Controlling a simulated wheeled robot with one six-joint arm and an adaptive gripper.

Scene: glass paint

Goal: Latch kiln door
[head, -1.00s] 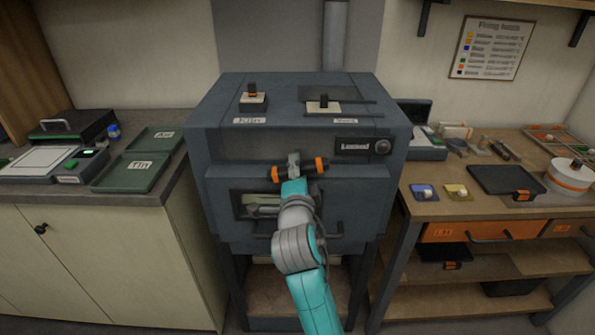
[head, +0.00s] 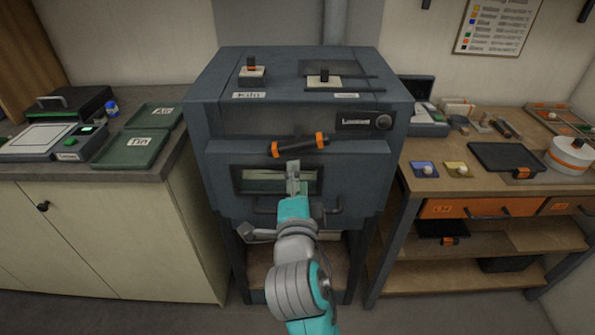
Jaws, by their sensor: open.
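The kiln (head: 225,125) is a dark grey box on legs in the middle of the head view. Its front door (head: 222,192) looks closed, with a window (head: 255,180) and a lower bar handle (head: 335,211). Above the window, a black latch handle with orange ends (head: 298,146) lies nearly level, its right end slightly higher. My gripper (head: 293,168) is open and empty, in front of the window and just below the latch handle. It appears apart from the handle. My arm hides part of the door's lower middle.
The left counter (head: 150,175) holds green trays (head: 135,152). The right workbench (head: 465,207) holds a black tray (head: 503,157) and a white round container (head: 571,156). Both stand close beside the kiln.

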